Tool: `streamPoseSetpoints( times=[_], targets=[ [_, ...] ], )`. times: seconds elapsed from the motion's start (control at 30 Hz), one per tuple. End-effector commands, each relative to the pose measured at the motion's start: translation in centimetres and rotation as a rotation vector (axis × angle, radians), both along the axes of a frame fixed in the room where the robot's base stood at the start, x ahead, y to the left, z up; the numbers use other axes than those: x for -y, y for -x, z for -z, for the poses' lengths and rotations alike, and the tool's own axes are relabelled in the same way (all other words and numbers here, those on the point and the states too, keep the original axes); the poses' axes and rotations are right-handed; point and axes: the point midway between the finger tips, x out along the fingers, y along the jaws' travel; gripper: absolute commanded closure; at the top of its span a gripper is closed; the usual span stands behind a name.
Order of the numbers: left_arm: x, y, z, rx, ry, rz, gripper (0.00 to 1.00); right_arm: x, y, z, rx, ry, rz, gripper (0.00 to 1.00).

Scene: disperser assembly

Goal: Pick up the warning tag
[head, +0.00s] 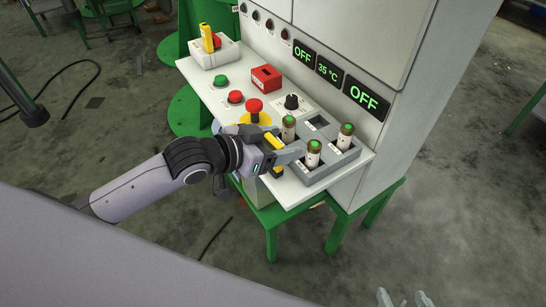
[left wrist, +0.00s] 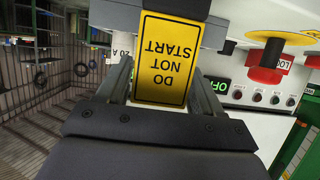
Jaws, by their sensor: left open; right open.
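The warning tag is a yellow plate with black "DO NOT START" lettering. In the left wrist view the tag (left wrist: 163,58) appears upside down between the two fingers of my left gripper (left wrist: 162,80). In the head view my left gripper (head: 287,148) is at the front edge of the white console shelf, and a yellow part of the tag (head: 274,169) shows just below its fingers. The left gripper is open; contact with the tag cannot be made out. My right gripper (head: 405,299) is open and empty at the bottom edge of the head view, far from the tag.
A grey rack (head: 317,178) with several green-topped cylinders stands close to the left gripper. A red emergency button (head: 254,106) on a yellow base and a black knob (head: 292,101) are behind it. A white box (head: 216,54) holds a yellow device. Open floor lies in front.

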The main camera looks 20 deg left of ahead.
Motion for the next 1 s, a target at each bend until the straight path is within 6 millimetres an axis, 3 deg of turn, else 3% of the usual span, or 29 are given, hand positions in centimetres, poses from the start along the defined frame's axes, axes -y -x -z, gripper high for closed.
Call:
streamPoseSetpoints(
  times=[0.27, 0.3, 0.4, 0.43, 0.77, 1.0],
  targets=[
    [0.3, -0.4, 0.2, 0.001, -0.001, 0.0, 0.34, 0.0, 0.0, 0.1, 0.001, 0.0, 0.001, 0.23],
    [0.3, -0.4, 0.2, 0.001, -0.001, 0.0, 0.37, 0.0, 0.0, 0.1, 0.001, 0.0, 0.001, 0.23],
    [0.3, -0.4, 0.2, 0.001, -0.001, 0.0, 0.7, 0.1, 0.0, 0.1, 0.001, 0.0, 0.001, 0.23],
    [0.3, -0.4, 0.2, 0.001, -0.001, 0.0, 0.73, 0.1, 0.0, 0.1, 0.001, 0.0, 0.001, 0.23],
    [0.3, -0.4, -0.1, 0.003, 0.0, 0.001, 0.74, 0.1, 0.0, 0.1, 0.0, 0.001, 0.002, 0.23],
    [0.3, -0.4, -2.7, 0.006, -0.002, 0.001, 0.74, 0.1, 0.0, -0.7, -0.002, 0.002, 0.001, 0.23]
  ],
)
